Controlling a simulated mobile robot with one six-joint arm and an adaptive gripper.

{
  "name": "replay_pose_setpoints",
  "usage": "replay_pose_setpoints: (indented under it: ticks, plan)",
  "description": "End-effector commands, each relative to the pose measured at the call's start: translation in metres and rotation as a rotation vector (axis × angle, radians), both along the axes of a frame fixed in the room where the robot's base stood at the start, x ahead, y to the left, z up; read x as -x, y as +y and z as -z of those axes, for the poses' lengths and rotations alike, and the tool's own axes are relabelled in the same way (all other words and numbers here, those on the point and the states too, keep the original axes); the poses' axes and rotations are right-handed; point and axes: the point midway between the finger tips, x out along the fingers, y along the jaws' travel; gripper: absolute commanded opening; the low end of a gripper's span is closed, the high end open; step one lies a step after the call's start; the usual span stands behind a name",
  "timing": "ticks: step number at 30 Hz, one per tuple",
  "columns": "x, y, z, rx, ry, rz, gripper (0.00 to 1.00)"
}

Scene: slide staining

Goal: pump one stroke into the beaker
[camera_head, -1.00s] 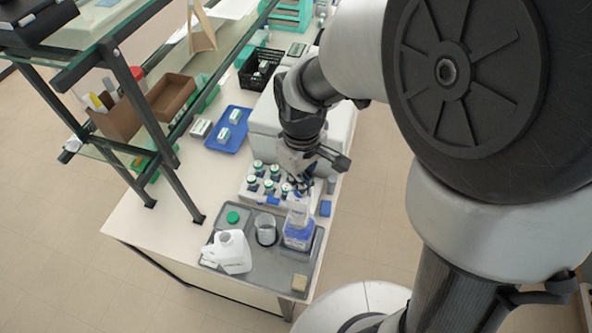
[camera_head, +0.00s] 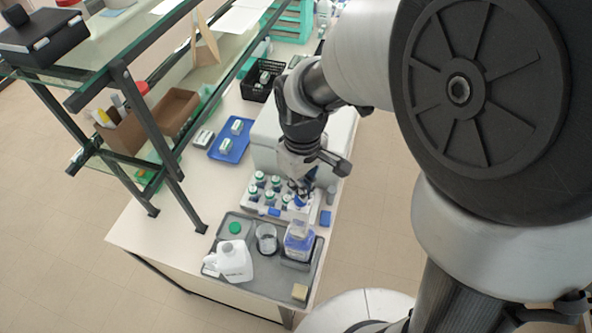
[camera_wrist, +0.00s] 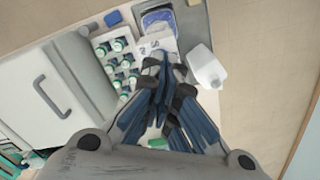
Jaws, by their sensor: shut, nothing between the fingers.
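The bottle (camera_head: 299,242) holds blue liquid, has a pale top and stands in a dark holder at the right of the grey tray. The clear beaker (camera_head: 266,238) stands just left of it; its contents are too small to tell. My gripper (camera_head: 301,190) is shut and empty, beyond the bottle in the head view, near the small vials; their exact gap is unclear. In the wrist view my gripper's blue-grey fingers (camera_wrist: 166,62) fill the middle, close to a pale top piece (camera_wrist: 155,41) by the blue bottle area. The beaker is not clear there.
A white jug (camera_head: 234,261) and a green cap (camera_head: 235,228) share the grey tray (camera_head: 262,286). A rack of green-capped vials (camera_head: 262,190) stands behind. A blue tray (camera_head: 231,139) lies further back, and a shelf frame (camera_head: 150,130) rises at left.

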Motion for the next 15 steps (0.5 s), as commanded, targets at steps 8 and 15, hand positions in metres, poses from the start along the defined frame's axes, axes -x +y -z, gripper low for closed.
replay_pose_setpoints:
  ticks: [8, 15]
  plan:
    - [-0.0001, 0.0001, 0.0000, 0.000, 0.000, 0.000, 0.00]
    - [-0.0002, 0.0001, -0.0081, -0.001, -0.001, 0.000, 0.00]
